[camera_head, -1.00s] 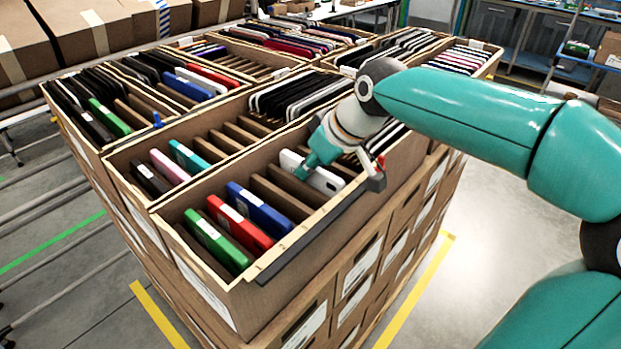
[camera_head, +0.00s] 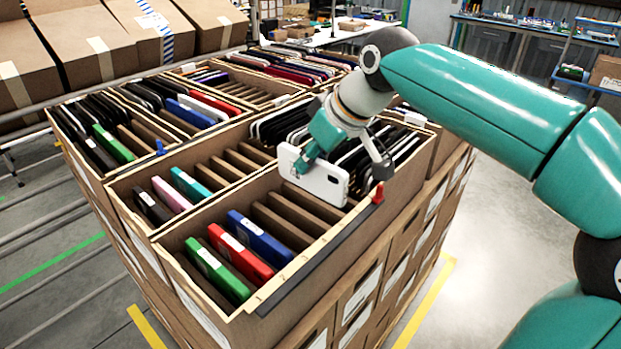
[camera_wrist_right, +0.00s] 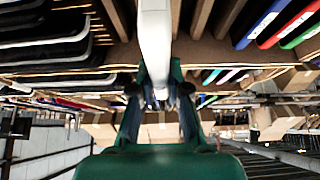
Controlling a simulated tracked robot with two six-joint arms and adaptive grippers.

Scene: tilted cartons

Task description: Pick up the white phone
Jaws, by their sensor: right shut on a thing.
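The white phone (camera_head: 322,184) is held tilted above the front carton (camera_head: 262,299), over its slots toward the right end. My right gripper (camera_head: 306,160) is shut on the phone's upper edge; the far finger is partly hidden. In the right wrist view the phone (camera_wrist_right: 155,40) shows edge-on between the two fingers (camera_wrist_right: 160,88). My left gripper is not in view.
Blue (camera_head: 259,237), red (camera_head: 240,251) and green (camera_head: 217,271) phones stand in the front carton's left slots. Dark phones fill its right end. A dark rail with a red piece (camera_head: 377,194) runs along the near rim. More filled cartons lie behind.

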